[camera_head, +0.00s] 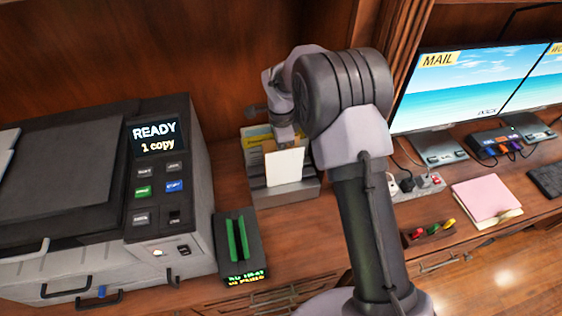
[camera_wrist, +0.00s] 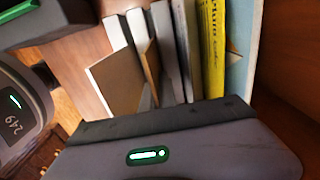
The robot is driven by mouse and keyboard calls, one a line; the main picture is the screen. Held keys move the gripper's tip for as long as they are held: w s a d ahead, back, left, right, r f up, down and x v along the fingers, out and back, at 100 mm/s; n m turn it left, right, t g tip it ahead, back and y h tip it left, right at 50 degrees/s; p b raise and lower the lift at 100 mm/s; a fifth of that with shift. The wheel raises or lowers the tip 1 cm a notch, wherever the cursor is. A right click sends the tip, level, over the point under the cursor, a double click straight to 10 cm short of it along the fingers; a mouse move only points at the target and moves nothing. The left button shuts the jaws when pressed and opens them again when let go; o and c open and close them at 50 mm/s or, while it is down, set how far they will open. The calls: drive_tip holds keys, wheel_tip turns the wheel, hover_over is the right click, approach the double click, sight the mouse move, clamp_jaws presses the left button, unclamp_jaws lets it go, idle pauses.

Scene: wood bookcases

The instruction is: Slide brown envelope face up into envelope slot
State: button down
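In the head view, a brown envelope edge (camera_head: 269,146) shows behind a white card or envelope (camera_head: 284,168) in a grey slotted organizer (camera_head: 287,193). My gripper (camera_head: 286,141) is over the organizer, close above these pieces; its fingertips are too small to read. In the wrist view, a tan panel (camera_wrist: 115,80) stands upright at the organizer's near side, with a browner edge (camera_wrist: 152,68) behind it. The grey gripper body fills the bottom and hides the lower part of the organizer; no fingers show. Which slot is the envelope slot is not clear.
A yellow booklet (camera_wrist: 212,45) stands at the organizer's back. A black box with a green slot (camera_head: 238,240) sits in front, beside a large copier (camera_head: 170,190). Monitors (camera_head: 465,85), a power strip (camera_head: 415,187) and pink papers (camera_head: 487,198) are to the right.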

wheel_tip(320, 180, up, 10)
drive_tip(key=p, duration=0.3)
